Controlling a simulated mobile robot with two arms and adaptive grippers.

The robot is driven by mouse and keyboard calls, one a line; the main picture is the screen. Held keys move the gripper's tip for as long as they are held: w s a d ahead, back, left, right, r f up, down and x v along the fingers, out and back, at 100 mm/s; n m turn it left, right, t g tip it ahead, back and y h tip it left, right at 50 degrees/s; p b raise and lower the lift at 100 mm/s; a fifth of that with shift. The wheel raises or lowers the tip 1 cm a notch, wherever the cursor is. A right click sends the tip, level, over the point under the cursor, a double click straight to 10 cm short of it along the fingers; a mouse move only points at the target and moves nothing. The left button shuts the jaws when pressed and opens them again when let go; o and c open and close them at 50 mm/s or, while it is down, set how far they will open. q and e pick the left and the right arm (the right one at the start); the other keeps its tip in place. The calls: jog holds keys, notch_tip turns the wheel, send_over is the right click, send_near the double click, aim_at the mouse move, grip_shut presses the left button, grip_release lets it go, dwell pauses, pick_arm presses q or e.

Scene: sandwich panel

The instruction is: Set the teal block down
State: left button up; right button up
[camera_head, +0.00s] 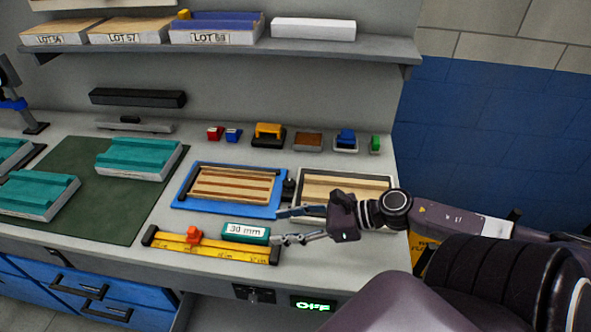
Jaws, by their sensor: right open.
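The teal block (245,233) bears a white label reading "30 mm". It lies at the front of the bench, just behind the right end of a yellow ruler (208,246). My right gripper (277,226) comes in from the right with its fingers spread apart, pointing left. One fingertip is near the right end of the block and the other is behind it. Whether a finger touches the block I cannot tell. My left gripper does not show.
A blue tray (185,206) with striped wood strips and a pale tray (311,176) stand behind the gripper. Larger teal pieces (137,158) lie on a green mat (110,217) at left. Small coloured items line the back. A shelf (200,48) hangs above.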

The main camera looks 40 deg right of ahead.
jog(key=shift+v, duration=1.3)
